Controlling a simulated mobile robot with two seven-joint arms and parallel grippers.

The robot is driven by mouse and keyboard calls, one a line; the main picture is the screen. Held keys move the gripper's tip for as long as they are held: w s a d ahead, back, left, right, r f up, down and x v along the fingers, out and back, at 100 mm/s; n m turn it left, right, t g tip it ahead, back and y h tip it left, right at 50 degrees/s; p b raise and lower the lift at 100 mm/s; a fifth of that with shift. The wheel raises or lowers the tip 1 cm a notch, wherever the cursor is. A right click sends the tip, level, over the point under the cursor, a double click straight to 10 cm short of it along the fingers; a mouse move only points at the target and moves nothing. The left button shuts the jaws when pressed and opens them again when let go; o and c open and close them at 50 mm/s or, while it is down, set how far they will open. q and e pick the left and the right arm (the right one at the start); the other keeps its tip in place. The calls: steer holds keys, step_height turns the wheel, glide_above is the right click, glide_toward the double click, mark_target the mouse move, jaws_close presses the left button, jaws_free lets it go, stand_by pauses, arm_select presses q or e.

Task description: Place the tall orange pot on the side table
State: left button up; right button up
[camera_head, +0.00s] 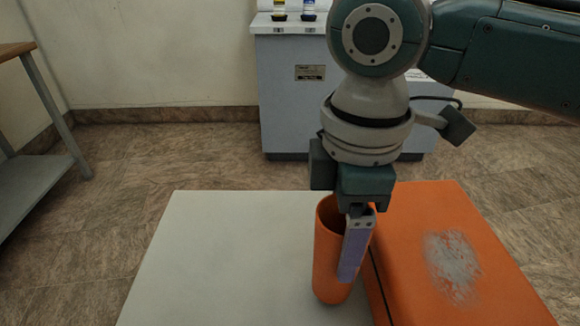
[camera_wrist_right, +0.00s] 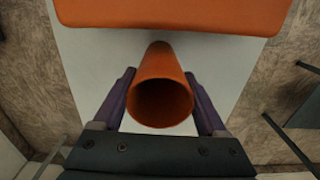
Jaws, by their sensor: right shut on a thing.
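The tall orange pot (camera_head: 328,257) stands upright over the pale white table top (camera_head: 220,255), beside an orange box. I cannot tell whether its base touches the surface. My right gripper (camera_head: 345,262) points down at the pot and is shut on it, with one purple finger along its near right side. The other finger is hidden in the head view. The right wrist view shows the pot (camera_wrist_right: 160,85) from above, open and seemingly empty, between the two fingers of the gripper (camera_wrist_right: 162,98). My left gripper is not in view.
A large orange box (camera_head: 410,255) with a worn grey patch lies right of the pot, very close to it. The table top left of the pot is clear. A grey cabinet (camera_head: 290,100) with small bottles stands behind. A wooden-topped bench (camera_head: 15,50) is at far left.

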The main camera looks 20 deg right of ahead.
steer(key=shift+f, duration=1.45)
steer(key=o, duration=1.3)
steer(key=shift+f, duration=0.1)
